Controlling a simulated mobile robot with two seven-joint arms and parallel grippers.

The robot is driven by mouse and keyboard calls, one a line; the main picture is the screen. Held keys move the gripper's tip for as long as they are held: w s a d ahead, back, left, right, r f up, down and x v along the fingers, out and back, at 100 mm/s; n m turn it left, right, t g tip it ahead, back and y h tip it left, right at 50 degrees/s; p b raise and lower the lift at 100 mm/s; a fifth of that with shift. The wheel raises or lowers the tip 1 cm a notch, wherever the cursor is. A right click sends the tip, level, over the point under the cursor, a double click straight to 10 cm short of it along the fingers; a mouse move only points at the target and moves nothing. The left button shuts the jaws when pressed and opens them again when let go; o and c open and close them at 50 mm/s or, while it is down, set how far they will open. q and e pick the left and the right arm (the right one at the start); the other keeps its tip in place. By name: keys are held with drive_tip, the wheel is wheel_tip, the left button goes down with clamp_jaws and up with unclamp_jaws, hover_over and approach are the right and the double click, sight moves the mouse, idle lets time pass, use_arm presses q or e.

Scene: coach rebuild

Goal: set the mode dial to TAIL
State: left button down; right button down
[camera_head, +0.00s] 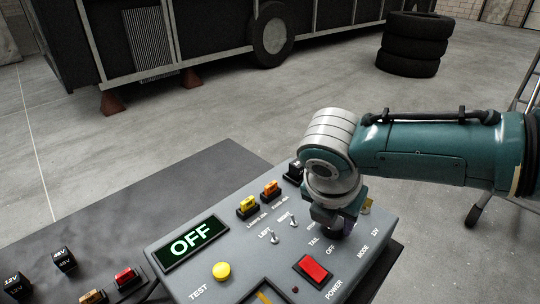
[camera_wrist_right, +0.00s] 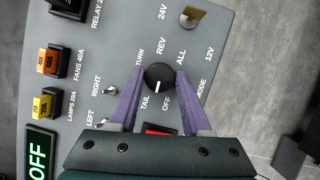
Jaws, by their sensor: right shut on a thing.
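The black mode dial (camera_wrist_right: 160,77) is on the grey control panel (camera_wrist_right: 110,25), ringed by the labels OFF, TAIL, TURN, REV and ALL. Its white mark points down in the right wrist view, toward the side where OFF and TAIL are printed; I cannot tell exactly which it meets. My right gripper (camera_wrist_right: 152,84) has its two purple fingers closed on opposite sides of the dial. In the head view my right gripper (camera_head: 338,224) hides the dial. The display (camera_head: 190,243) reads OFF in green. My left gripper is not in view.
Near the gripper are the red power switch (camera_head: 313,269) and the LEFT and RIGHT toggles (camera_head: 293,221). Yellow and orange fuses (camera_head: 270,188) sit behind. A yellow TEST button (camera_head: 221,270) is at front left. Loose relays (camera_head: 64,258) and fuses lie on the dark bench.

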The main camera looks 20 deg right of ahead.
drive_tip(key=shift+m+g+h+b, duration=0.3)
drive_tip(key=shift+m+g, duration=0.2)
drive_tip(key=shift+m, duration=1)
drive_tip(key=shift+c, duration=1.8)
unclamp_jaws()
drive_tip(key=shift+r, duration=0.1)
drive_tip(key=shift+a+r, duration=0.15)
drive_tip(key=shift+r, duration=0.2)
drive_tip(key=p+v, duration=0.3)
drive_tip(key=v, duration=0.6)
